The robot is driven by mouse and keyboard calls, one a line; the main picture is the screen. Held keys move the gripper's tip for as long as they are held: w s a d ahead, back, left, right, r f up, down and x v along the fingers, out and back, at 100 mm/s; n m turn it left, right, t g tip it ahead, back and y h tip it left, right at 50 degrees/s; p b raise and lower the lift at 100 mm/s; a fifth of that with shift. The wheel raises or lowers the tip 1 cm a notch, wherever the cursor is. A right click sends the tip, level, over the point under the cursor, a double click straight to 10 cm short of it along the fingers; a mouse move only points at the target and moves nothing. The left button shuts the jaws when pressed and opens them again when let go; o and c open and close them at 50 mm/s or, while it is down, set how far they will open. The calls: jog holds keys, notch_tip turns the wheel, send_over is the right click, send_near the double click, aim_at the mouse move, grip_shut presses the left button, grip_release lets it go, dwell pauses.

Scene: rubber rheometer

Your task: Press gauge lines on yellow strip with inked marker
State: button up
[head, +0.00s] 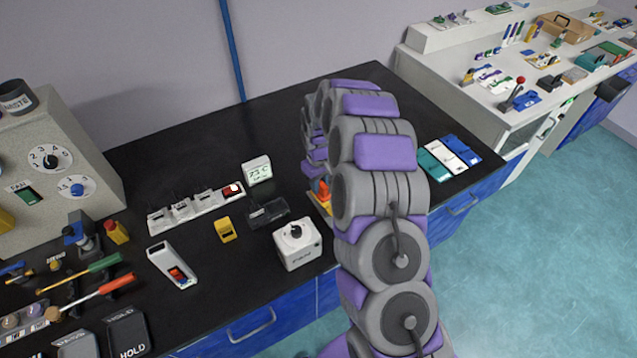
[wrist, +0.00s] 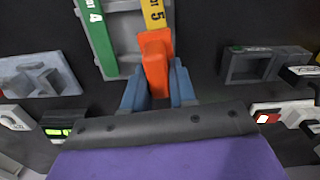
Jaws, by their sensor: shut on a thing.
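My gripper (wrist: 157,84) has blue fingers shut on an orange block-like tool, likely the marker (wrist: 155,62), in the wrist view. The tool overlaps the near end of the yellow strip (wrist: 154,18), marked 5; I cannot tell whether they touch. A green strip (wrist: 94,28), marked 4, lies left of it. Both lie over a grey rack (wrist: 125,38). In the head view the orange tool (head: 322,188) shows just left of my arm, and my arm hides the fingers and most of the strip. The tool's inked face is not visible.
In the head view, a white knobbed box (head: 298,246), a dark holder (head: 268,213) and a small yellow block (head: 226,230) stand left of my arm. A small display (head: 257,171) is behind them. Teal, white and blue pads (head: 450,155) lie right. The black bench's back is clear.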

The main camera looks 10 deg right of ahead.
jog(key=shift+a+f, duration=0.2)
jog(key=shift+a, duration=0.05)
jog(key=shift+f, duration=0.4)
dwell(1.8)
jog(key=shift+r+p, duration=1.45)
jog(key=shift+r, duration=2.15)
